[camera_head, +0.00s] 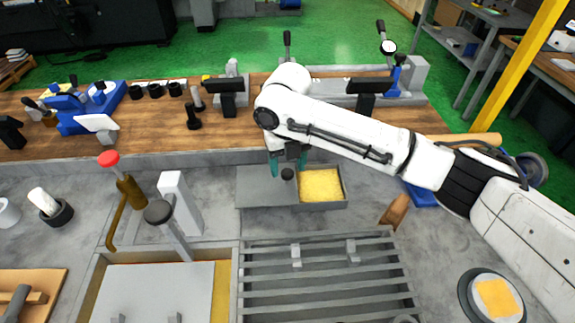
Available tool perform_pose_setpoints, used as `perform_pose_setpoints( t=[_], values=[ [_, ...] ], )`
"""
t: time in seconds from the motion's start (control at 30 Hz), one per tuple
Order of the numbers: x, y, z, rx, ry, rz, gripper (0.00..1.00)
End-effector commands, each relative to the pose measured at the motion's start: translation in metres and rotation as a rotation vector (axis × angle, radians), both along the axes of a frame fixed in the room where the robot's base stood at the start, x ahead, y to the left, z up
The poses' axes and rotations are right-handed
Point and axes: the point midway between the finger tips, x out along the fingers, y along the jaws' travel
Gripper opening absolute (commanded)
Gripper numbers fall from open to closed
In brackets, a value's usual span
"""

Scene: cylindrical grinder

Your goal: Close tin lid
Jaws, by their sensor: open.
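The tin (329,204) is a low grey rectangular box on the grey work surface, with yellow granular contents (320,184) showing in its right part. Its flat grey lid (258,192) covers the left part and sticks out to the left, with a dark round knob (288,174) near its right edge. My gripper (289,168) is open, with teal fingertips on either side of the knob as seen here. I cannot tell whether the fingers touch it. My arm comes in from the right and hides the space above the tin.
A slatted metal rack (325,275) lies in front of the tin. A red-topped brass lever (125,183) and a grey upright block (180,203) stand to the left. A wooden shelf (155,135) with tools runs behind. A wooden-handled tool (394,212) lies to the right.

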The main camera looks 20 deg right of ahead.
Motion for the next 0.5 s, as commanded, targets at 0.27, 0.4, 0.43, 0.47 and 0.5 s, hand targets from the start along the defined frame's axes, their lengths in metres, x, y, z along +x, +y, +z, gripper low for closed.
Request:
perform_pose_setpoints(
  t=[0.27,0.4,0.43,0.47,0.5],
  values=[
    [0.0,0.0,-0.018,-0.001,0.0,0.001,0.61],
    [0.0,0.0,-0.019,-0.001,-0.001,0.001,0.61],
    [0.0,0.0,-0.018,-0.001,0.0,0.001,0.61],
    [0.0,0.0,-0.018,-0.001,0.0,0.001,0.61],
    [0.0,0.0,-0.018,-0.001,0.0,0.001,0.61]
  ],
)
